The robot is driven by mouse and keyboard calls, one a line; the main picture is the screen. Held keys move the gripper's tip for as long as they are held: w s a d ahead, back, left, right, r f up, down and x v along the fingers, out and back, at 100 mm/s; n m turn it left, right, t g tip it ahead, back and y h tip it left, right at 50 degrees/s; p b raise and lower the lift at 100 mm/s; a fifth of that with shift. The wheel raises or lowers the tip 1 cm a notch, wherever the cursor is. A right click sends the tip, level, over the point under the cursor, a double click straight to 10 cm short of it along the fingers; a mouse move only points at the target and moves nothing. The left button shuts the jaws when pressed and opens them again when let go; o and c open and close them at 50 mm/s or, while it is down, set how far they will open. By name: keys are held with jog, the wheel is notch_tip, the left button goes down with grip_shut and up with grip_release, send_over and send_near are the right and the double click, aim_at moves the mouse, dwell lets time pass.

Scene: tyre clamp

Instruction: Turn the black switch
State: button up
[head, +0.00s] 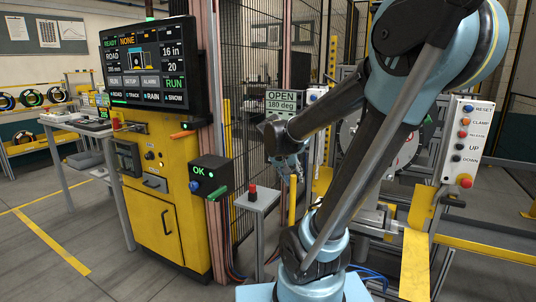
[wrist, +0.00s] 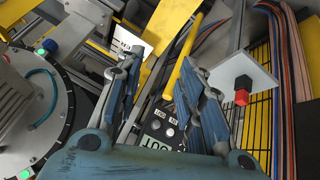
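A small dark knob (head: 149,155) shows on the front of the yellow control cabinet in the head view. A black box with OK in green (head: 210,175) is fixed at the cabinet's right side. A black panel (wrist: 160,128) with small white labels and round buttons lies between and beyond the fingers in the wrist view. I cannot tell which of these bears the black switch. My gripper (head: 296,170) is in mid-air, right of the cabinet and apart from it. In the wrist view my gripper (wrist: 162,72) has its fingers spread with nothing held.
A post with a red button (head: 252,191) stands between the cabinet and my arm. A white button panel (head: 466,140) with RESET, CLAMP, UP and DOWN stands at right. A screen (head: 148,62) tops the yellow cabinet (head: 170,215). Floor at lower left is clear.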

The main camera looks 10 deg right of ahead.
jog(key=w+a+r+m+t+h, duration=0.15)
jog(key=w+a, duration=0.25)
jog(key=w, duration=0.4)
jog(key=w+a+r+m+t+h, duration=0.1)
jog(key=w+a+t, duration=0.3)
jog(key=w, duration=0.5)
jog(key=w+a+r+m+t+h, duration=0.1)
jog(key=w+a, duration=0.4)
jog(key=w, duration=0.3)
jog(key=x, duration=1.7)
jog(key=shift+a+f, duration=0.2)
jog(key=shift+f, duration=0.05)
jog(key=shift+y, duration=0.25)
jog(key=shift+c, duration=0.6)
